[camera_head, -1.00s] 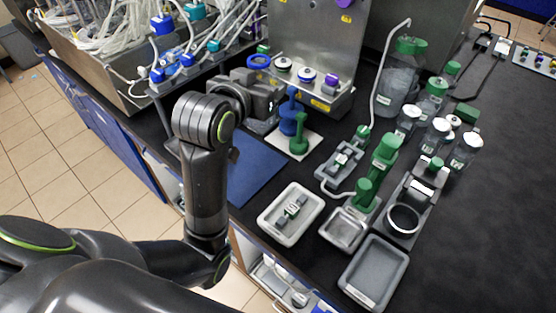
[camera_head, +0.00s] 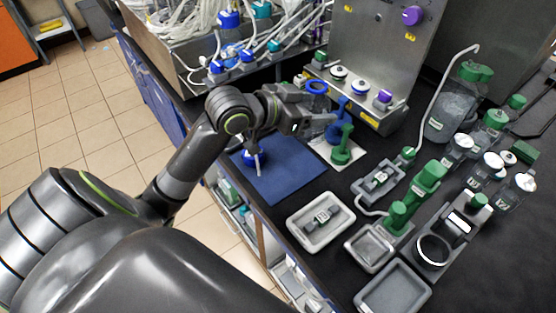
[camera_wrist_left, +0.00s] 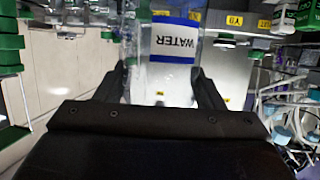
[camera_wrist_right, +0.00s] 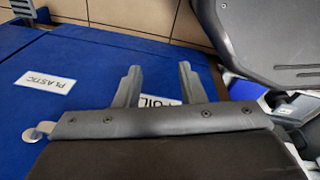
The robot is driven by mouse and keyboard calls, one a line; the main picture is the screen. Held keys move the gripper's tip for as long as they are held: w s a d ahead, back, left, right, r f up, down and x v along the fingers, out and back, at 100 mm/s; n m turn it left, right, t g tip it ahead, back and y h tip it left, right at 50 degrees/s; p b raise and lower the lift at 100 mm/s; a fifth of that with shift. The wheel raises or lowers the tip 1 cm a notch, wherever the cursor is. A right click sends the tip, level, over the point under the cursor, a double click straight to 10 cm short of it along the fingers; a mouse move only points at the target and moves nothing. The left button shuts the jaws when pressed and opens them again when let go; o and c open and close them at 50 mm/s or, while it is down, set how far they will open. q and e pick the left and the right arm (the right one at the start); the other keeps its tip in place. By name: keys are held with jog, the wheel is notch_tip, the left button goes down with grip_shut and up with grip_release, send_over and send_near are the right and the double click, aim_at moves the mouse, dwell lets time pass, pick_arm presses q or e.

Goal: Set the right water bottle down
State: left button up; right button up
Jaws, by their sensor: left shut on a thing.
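A clear water bottle (camera_wrist_left: 172,75) with a white and blue WATER label sits between the fingers of my left gripper (camera_wrist_left: 165,92). The label reads upside down in the left wrist view. In the head view my left gripper (camera_head: 312,110) is beside the steel unit's front, at the far end of the blue mat. A blue ring, apparently the bottle's neck (camera_head: 317,87), shows just above it. The bottle's base is hidden there, so I cannot tell if it touches the counter. My right gripper (camera_wrist_right: 158,85) is open and empty over blue bins, outside the head view.
A blue mat (camera_head: 285,180) holds a blue cap with a white tube (camera_head: 254,158). A blue and a green tool (camera_head: 343,145) stand close to the left gripper. The steel unit (camera_head: 385,45) rises behind. Trays (camera_head: 320,220) and several bottles (camera_head: 440,118) fill the right.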

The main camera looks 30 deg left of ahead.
pick_arm(q)
jog(key=shift+s+a+f+h, duration=0.15)
jog(key=shift+s+a+h, duration=0.1)
jog(key=shift+h, duration=0.05)
jog(key=shift+f, duration=0.25)
jog(key=shift+m, duration=0.3)
notch_tip(320, 180, down, 10)
jog(key=shift+s+r+b, duration=0.1)
jog(key=shift+r+b, duration=0.05)
jog(key=shift+b, duration=0.15)
jog(key=o, duration=1.1)
